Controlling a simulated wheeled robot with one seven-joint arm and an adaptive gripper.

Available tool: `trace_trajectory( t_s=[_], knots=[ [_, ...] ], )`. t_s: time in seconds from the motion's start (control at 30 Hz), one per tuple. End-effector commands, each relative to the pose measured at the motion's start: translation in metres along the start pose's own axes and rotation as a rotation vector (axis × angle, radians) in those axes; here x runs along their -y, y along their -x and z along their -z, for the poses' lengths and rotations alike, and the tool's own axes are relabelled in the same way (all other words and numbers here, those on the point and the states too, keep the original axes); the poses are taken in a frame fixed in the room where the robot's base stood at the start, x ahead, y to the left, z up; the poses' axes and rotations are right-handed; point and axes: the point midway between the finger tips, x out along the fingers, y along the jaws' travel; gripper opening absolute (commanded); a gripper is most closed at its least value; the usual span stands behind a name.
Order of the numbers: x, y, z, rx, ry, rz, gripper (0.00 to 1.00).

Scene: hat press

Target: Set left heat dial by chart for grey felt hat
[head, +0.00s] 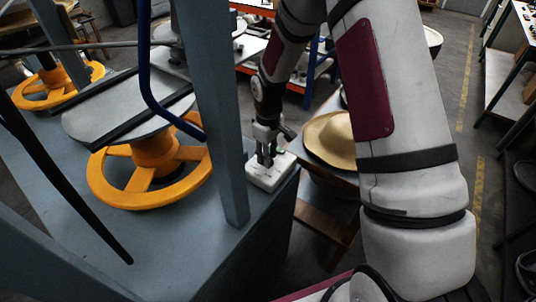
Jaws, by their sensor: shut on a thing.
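My gripper (265,161) points down over a small white control box (268,180) on the front right corner of the blue-grey press bench (190,235). Its fingers are shut on a heat dial on top of the box. The fingers hide the dial, so its pointer and marks cannot be read. A small green patch shows on the box behind the fingers. I cannot make out the chart or a grey felt hat here.
A tan hat (331,138) lies on a side table right of the box. An orange handwheel (125,190) stands under a grey plate on the bench. A blue-grey post (213,120) rises close left of my gripper. My arm covers much of the right.

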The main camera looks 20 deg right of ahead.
Motion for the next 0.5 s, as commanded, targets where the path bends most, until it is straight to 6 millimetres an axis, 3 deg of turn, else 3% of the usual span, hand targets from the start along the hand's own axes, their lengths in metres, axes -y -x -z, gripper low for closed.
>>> trace_trajectory(
  t_s=[0.5],
  knots=[
    [-0.0003,-0.0001,0.0004,-0.001,-0.451,-0.001,0.00]
  ],
)
